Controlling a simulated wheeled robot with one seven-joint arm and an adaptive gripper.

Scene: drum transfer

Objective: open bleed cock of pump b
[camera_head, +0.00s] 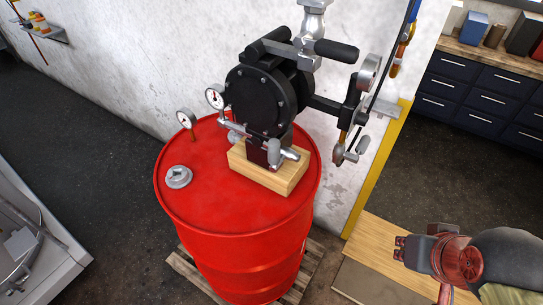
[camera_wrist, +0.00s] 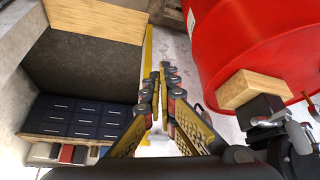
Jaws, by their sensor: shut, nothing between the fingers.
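A black round pump (camera_head: 262,100) stands on a wooden block (camera_head: 270,171) on top of a red drum (camera_head: 235,260). I cannot tell which part is the bleed cock, and no pump label is readable. My gripper (camera_head: 399,248) is at the lower right of the head view, well apart from the drum and pump. In the wrist view its fingers (camera_wrist: 160,70) are together and empty. The drum (camera_wrist: 262,45) and wooden block (camera_wrist: 252,90) show right of the fingers there.
Two gauges (camera_head: 214,98) (camera_head: 186,119) stand at the pump's left. A black lever (camera_head: 336,50) sticks out above the pump. Pipework with a round silver part (camera_head: 369,72) stands right of it, near the wall edge. Dark drawers (camera_head: 480,90) are further right. The drum stands on a pallet (camera_head: 196,272).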

